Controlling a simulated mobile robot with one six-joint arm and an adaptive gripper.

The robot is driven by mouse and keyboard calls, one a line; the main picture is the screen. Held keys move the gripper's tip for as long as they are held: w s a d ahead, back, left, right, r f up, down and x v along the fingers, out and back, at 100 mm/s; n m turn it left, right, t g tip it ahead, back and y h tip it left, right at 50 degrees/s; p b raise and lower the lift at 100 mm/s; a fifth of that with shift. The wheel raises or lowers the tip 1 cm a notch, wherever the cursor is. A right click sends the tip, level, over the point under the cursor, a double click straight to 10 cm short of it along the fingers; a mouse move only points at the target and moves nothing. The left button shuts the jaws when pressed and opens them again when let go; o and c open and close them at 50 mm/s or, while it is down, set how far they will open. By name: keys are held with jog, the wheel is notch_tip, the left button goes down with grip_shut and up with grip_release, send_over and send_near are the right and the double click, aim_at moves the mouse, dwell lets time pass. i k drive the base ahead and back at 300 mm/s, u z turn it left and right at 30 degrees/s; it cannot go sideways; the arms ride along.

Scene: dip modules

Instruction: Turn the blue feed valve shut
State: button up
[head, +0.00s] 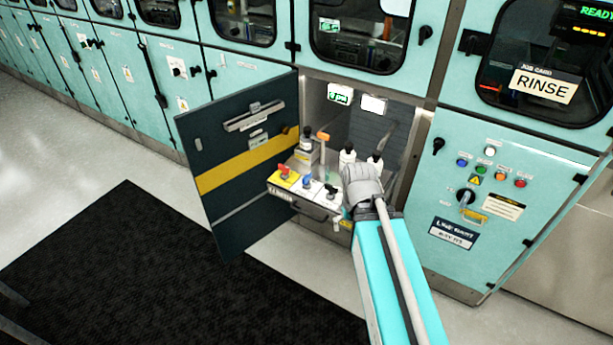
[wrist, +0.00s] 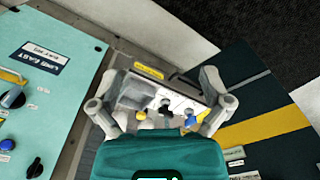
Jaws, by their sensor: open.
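The blue feed valve (head: 307,182) is a blue knob on a pale plate. It stands in a row on the pulled-out panel in the open cabinet, between a red valve on a yellow plate (head: 284,173) and a black knob (head: 331,190). In the wrist view the blue valve (wrist: 191,121) shows inside the right finger, with the black knob (wrist: 165,107) and a yellow knob (wrist: 141,116) to its left. My gripper (wrist: 160,78) is open and empty over the row, its fingers spread either side. In the head view my gripper (head: 362,190) is right of the knobs. The valve's handle angle is unclear.
The dark cabinet door (head: 240,165) with a yellow stripe stands open at left. Bottles (head: 347,157) and an orange-topped item (head: 323,137) stand behind the valves. A teal control panel (head: 490,185) is at right. A black mat (head: 150,270) covers open floor in front.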

aim_at(305, 180)
jog(key=u, duration=0.05)
jog(key=k, duration=0.5)
jog(key=u, duration=0.75)
jog(key=i, duration=0.85)
jog(key=z, duration=0.8)
